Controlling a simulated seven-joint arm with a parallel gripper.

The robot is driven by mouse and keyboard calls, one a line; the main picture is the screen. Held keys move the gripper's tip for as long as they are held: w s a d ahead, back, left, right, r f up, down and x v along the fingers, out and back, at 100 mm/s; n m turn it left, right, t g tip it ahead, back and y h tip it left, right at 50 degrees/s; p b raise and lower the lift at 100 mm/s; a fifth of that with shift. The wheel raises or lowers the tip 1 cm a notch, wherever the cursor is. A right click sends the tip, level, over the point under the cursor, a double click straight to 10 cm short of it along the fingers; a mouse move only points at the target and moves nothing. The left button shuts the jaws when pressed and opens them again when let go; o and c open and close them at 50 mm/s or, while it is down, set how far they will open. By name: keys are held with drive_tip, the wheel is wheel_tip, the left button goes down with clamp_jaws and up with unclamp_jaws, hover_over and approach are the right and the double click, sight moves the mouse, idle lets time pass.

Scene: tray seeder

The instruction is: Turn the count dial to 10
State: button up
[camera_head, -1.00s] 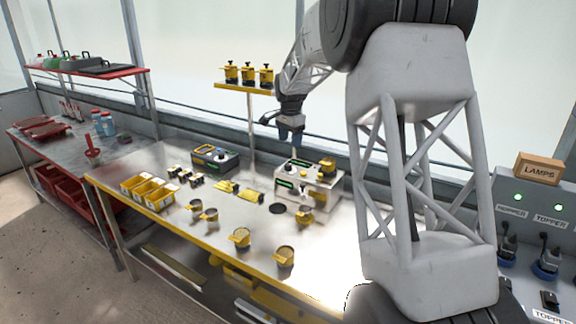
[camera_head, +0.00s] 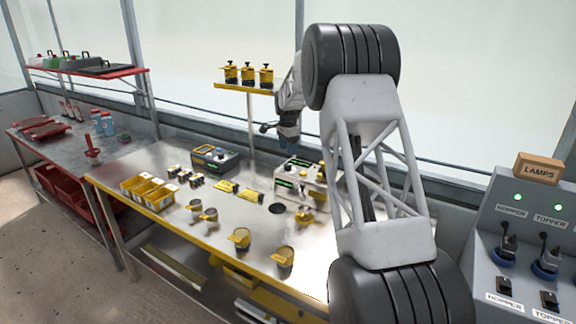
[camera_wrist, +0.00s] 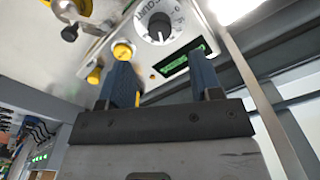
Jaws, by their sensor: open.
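A yellow button (camera_wrist: 122,51) is on the panel by the left finger. A second grey-blue box (camera_head: 214,160) stands left of the seeder. Yellow bins (camera_head: 148,191) and several yellow cups (camera_head: 239,238) lie on the bench (camera_head: 190,235). A shelf with yellow-topped canisters (camera_head: 248,76) rises behind.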

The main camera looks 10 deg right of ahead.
sight(288, 164)
drive_tip(key=shift+f, duration=3.9)
drive_tip(key=shift+c, duration=0.4)
drive_tip(key=c, duration=0.8)
drive_tip(key=shift+c, duration=0.2)
